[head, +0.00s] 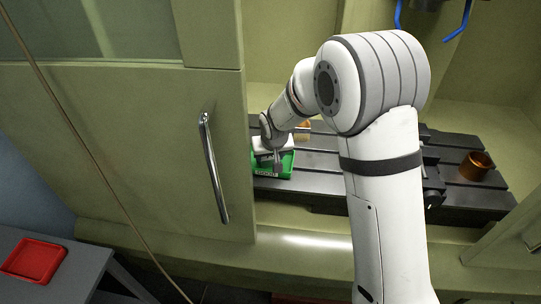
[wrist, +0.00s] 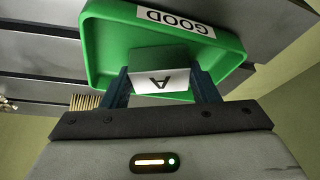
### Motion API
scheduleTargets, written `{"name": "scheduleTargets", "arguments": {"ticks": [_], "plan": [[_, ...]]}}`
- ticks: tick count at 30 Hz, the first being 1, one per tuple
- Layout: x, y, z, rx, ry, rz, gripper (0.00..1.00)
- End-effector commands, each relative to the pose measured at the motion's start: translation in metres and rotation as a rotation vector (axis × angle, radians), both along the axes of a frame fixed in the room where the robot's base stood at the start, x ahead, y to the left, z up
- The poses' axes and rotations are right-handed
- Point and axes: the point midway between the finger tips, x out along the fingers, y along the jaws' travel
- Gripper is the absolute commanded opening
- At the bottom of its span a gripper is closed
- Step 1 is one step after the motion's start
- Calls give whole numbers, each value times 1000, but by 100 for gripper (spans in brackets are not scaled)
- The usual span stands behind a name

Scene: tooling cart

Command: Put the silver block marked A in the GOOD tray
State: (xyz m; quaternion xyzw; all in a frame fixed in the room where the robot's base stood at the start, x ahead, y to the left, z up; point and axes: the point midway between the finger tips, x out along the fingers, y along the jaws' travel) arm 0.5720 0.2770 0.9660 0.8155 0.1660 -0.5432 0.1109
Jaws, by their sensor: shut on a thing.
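The silver block marked A (wrist: 158,80) is between the two fingers of my gripper (wrist: 162,88) in the wrist view, and my gripper is shut on it. The green tray labelled GOOD (wrist: 105,50) lies directly beyond the block, and the block overlaps its floor in the picture. I cannot tell whether the block touches the tray floor. In the head view the green GOOD tray (head: 286,172) sits on the dark slotted table, with my gripper (head: 272,165) over it. The block is too small to make out there.
A cabinet door with a metal handle (head: 213,168) stands left of the tray. A brush (wrist: 84,102) is beside the tray. A copper-coloured cylinder (head: 476,166) stands on the right of the slotted table (head: 320,160). A red tray (head: 34,261) lies on a grey cart at lower left.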

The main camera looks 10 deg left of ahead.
Motion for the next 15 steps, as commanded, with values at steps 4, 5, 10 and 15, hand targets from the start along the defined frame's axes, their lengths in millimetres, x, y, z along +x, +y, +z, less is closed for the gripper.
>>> {"name": "scheduleTargets", "arguments": {"ticks": [4, 5, 10, 15], "plan": [[0, 0, -2, 0, 0, 1, 61], [0, 0, -2, 0, 0, 1, 63], [0, 1, -2, 0, 0, 1, 76], [0, 1, -2, 0, 0, 1, 76]]}}
